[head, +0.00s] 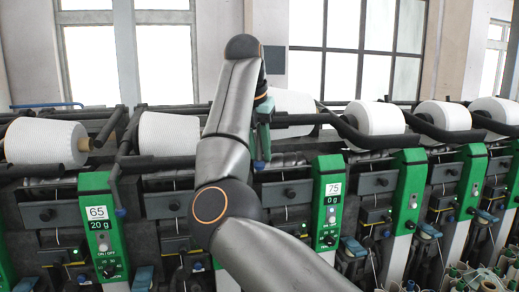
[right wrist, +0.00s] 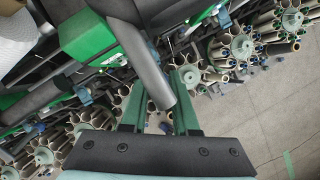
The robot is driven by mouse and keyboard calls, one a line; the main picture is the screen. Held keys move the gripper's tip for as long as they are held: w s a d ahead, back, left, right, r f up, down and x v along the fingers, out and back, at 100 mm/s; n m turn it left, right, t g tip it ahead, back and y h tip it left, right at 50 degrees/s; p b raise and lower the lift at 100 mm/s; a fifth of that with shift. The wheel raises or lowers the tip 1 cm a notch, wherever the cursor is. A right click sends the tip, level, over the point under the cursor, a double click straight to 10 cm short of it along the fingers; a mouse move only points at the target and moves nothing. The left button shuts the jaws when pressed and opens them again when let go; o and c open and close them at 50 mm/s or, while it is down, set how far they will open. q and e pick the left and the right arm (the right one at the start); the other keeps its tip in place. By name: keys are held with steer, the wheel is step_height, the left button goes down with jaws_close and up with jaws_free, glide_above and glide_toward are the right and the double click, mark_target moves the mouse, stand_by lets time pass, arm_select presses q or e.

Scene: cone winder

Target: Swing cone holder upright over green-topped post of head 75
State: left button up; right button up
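The head 75 post (head: 328,200) is green-topped, with a white "75" label, right of my arm in the head view. Its green top also seems to show in the right wrist view (right wrist: 88,36). My right gripper (head: 262,158) is above and left of that post, pointing down. In the right wrist view, its two green fingers (right wrist: 160,92) lie on both sides of a dark grey tube, the cone holder's arm (right wrist: 148,62), with little or no gap. A white cone (head: 292,103) sits behind the gripper, partly hidden by my arm. My left gripper is not in view.
Neighbouring heads stand in a row, with cones at left (head: 45,142) and right (head: 375,118). The head 65 post (head: 103,225) is left of my arm. In the right wrist view, bobbin carousels (right wrist: 240,47) stand below, beside bare floor (right wrist: 265,110).

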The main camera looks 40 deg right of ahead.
jaws_close()
steer(key=shift+f, duration=0.15)
stand_by(0.8)
